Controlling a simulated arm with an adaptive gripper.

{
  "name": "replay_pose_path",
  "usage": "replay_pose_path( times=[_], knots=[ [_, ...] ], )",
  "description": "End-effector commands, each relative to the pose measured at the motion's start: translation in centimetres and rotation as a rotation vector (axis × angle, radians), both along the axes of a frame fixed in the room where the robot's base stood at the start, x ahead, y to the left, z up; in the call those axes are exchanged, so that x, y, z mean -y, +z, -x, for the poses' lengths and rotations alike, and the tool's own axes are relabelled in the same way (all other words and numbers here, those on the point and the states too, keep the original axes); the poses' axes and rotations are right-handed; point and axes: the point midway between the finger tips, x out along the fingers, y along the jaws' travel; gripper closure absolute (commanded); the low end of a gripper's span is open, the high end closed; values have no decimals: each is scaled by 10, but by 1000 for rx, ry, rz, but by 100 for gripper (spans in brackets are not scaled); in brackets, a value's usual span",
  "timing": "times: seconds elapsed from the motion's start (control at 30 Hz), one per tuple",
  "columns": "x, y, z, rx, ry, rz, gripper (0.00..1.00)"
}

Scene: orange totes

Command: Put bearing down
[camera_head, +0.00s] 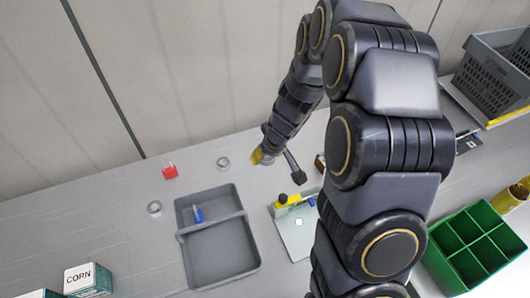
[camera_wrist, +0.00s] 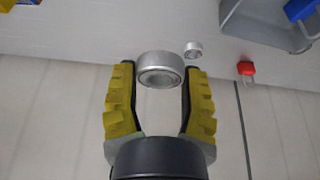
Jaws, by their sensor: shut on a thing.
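My gripper (camera_wrist: 160,78) has yellow ribbed fingers and is shut on a silver ring-shaped bearing (camera_wrist: 159,69), held between its fingertips in the wrist view. In the head view my gripper (camera_head: 262,157) is at the back middle of the table, right of a loose ring (camera_head: 223,163); the held bearing cannot be made out there. That loose ring also shows in the wrist view (camera_wrist: 193,50). Another ring (camera_head: 154,208) lies left of the grey tray (camera_head: 250,262). How far the held bearing is above the table is unclear.
The two-part grey tray holds a blue item (camera_head: 197,214). A green divided bin (camera_head: 437,262) and grey crate (camera_head: 482,77) are right; a CORN box (camera_head: 88,279) is front left.

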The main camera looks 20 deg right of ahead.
Motion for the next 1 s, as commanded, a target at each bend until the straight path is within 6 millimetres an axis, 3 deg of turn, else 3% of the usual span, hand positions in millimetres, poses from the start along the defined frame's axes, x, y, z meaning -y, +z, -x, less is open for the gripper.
replay_pose_path(
  times=[0.17, 0.63, 0.8, 1.0],
  knots=[
    [16, -8, 4, -1, -74, 1, 86],
    [36, -49, -82, 0, -72, 3, 86],
    [44, -79, -102, -2, -75, 5, 86],
    [47, -98, -118, -1, -75, 3, 86]
  ],
)
